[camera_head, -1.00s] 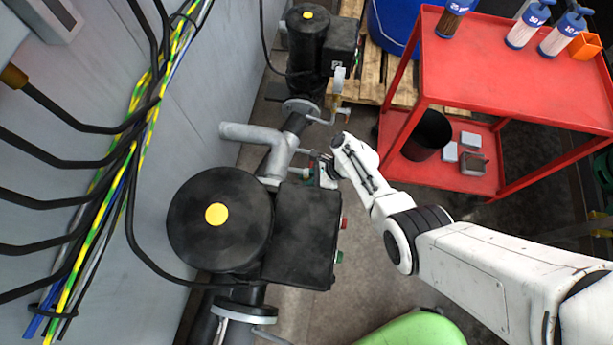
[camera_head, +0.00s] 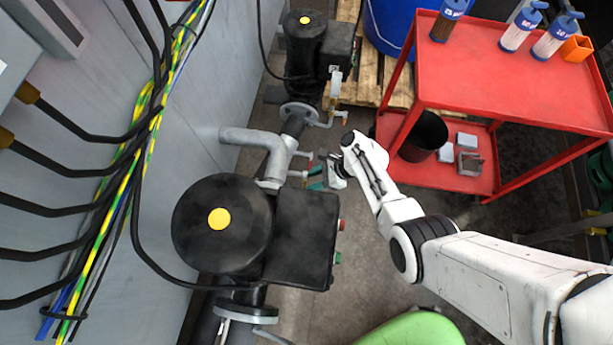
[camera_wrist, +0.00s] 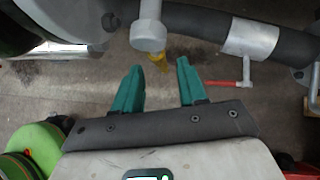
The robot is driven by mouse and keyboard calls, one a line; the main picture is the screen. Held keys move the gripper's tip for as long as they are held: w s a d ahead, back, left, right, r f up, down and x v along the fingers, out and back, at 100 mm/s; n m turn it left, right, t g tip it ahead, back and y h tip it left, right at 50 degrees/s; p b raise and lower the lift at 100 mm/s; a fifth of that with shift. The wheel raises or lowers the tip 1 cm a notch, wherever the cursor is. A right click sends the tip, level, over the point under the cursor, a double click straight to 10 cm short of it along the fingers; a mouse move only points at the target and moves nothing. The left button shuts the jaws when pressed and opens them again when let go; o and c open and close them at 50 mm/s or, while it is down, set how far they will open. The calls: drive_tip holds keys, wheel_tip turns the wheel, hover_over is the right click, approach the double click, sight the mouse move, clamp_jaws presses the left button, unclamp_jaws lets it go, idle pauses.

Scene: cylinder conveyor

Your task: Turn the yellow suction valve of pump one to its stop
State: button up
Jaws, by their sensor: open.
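In the wrist view, a small yellow part (camera_wrist: 159,61), likely the yellow valve handle, shows just beyond my fingertips, partly hidden by a grey pipe end (camera_wrist: 148,36). My gripper (camera_wrist: 160,72) has two teal fingers spread apart with nothing between them; the yellow part lies ahead of the gap, apart from both fingers. In the head view my gripper (camera_head: 316,177) is beside the pipework above the near pump's black box. The near pump (camera_head: 222,225) has a round black top with a yellow disc. I cannot make out the yellow handle in the head view.
A red-handled valve (camera_wrist: 226,83) is right of my fingers in the wrist view. A far pump (camera_head: 305,45) stands at the top. A red cart (camera_head: 510,80) is to the right. A green rounded object (camera_head: 415,330) is at the bottom. Cables line the left wall.

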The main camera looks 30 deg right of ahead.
drive_tip(key=p+v, duration=0.1)
drive_tip(key=v, duration=0.5)
drive_tip(key=shift+s+d+r, duration=0.15)
drive_tip(key=shift+d+r, duration=0.05)
drive_tip(key=shift+d, duration=0.05)
